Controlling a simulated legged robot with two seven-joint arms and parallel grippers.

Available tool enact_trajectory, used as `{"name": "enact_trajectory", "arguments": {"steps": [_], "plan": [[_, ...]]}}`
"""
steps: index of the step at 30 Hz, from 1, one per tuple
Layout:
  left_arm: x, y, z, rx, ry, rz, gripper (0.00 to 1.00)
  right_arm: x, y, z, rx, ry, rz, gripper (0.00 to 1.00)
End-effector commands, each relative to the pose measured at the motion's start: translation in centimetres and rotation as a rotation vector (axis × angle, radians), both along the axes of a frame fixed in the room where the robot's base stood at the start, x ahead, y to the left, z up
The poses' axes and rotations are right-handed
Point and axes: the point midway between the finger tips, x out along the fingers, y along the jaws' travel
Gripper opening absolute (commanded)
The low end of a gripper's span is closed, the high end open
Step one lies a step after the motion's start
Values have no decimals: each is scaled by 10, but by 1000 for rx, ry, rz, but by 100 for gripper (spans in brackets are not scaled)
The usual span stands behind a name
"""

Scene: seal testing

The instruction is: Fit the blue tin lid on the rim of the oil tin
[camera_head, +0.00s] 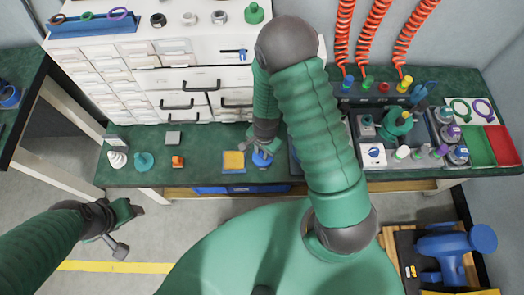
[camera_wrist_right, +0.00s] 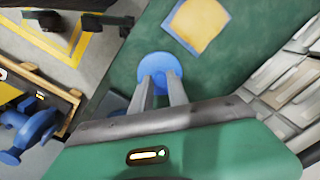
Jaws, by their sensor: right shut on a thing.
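A blue round piece, which looks like the blue tin lid (camera_head: 262,159), is at the front edge of the green bench, just right of a yellow square with a blue border. My right gripper (camera_head: 254,147) is over it, pointing down. In the right wrist view the lid (camera_wrist_right: 159,64) is a blue disc at the tips of my right gripper (camera_wrist_right: 160,82), which is shut on it. I cannot make out the oil tin's rim; whether a tin is under the disc is hidden. My left gripper (camera_head: 119,232) is over the floor at the left, away from the bench.
The yellow square (camera_head: 234,160) lies close beside the lid. An orange part (camera_head: 178,161), a teal part (camera_head: 144,161) and a white part (camera_head: 117,159) stand further left. Drawer cabinets (camera_head: 150,75) line the back. A fixture with bottles (camera_head: 395,125) fills the right.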

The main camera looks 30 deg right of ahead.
Motion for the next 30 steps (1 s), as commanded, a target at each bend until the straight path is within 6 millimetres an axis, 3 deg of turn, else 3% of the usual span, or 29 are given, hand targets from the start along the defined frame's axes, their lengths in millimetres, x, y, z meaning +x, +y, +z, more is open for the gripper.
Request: {"name": "enact_trajectory", "arguments": {"steps": [30], "plan": [[0, 0, -7, 0, 0, 0, 57, 0, -4, -11, 0, 0, 0, 0]]}}
